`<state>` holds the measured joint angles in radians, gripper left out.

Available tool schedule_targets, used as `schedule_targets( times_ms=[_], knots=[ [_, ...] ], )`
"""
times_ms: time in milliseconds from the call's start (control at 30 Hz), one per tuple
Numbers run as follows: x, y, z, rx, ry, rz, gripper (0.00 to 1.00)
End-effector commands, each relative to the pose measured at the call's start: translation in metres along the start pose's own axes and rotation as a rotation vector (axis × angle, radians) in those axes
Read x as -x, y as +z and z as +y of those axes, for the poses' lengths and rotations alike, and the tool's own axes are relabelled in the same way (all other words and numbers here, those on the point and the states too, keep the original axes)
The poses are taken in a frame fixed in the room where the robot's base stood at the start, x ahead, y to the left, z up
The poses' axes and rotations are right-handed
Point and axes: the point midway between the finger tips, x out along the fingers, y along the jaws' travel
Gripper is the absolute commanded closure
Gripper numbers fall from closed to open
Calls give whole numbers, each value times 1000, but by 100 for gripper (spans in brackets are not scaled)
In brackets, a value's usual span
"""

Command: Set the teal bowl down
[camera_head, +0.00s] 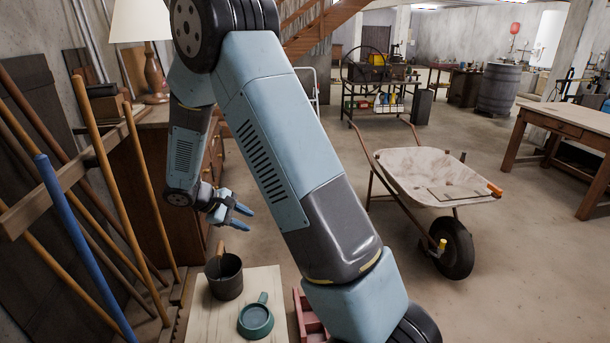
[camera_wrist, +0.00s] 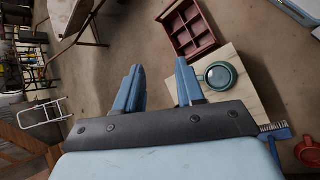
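The teal bowl (camera_head: 256,321) rests on a light wooden tabletop (camera_head: 207,325), with a short teal handle sticking out at its rim. It also shows in the wrist view (camera_wrist: 221,76), right of my fingers. My gripper (camera_head: 248,218) is up and behind the bowl in the head view, clear of it. In the wrist view my gripper (camera_wrist: 158,72) has its two blue fingers spread, with only floor showing between them. Nothing is held.
A dark pot (camera_head: 224,277) stands behind the bowl on the same tabletop. A reddish compartment tray (camera_wrist: 192,47) is beside the bowl. A blue brush (camera_wrist: 273,135) shows at lower right. Long-handled tools lean at left; a wheelbarrow (camera_head: 437,177) stands at right.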

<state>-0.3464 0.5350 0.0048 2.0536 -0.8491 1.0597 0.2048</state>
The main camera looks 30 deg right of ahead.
Motion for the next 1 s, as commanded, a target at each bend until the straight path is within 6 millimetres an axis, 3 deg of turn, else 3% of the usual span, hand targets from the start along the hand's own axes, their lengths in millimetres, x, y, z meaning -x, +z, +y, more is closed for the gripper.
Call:
schedule_targets(
  times_ms=[200,433,667,1000],
  knots=[
    [34,61,21,-142,-94,67,62],
    [65,123,30,-282,-188,147,62],
    [91,182,29,-419,-275,241,62],
    [125,260,12,-610,-391,400,62]
  ],
)
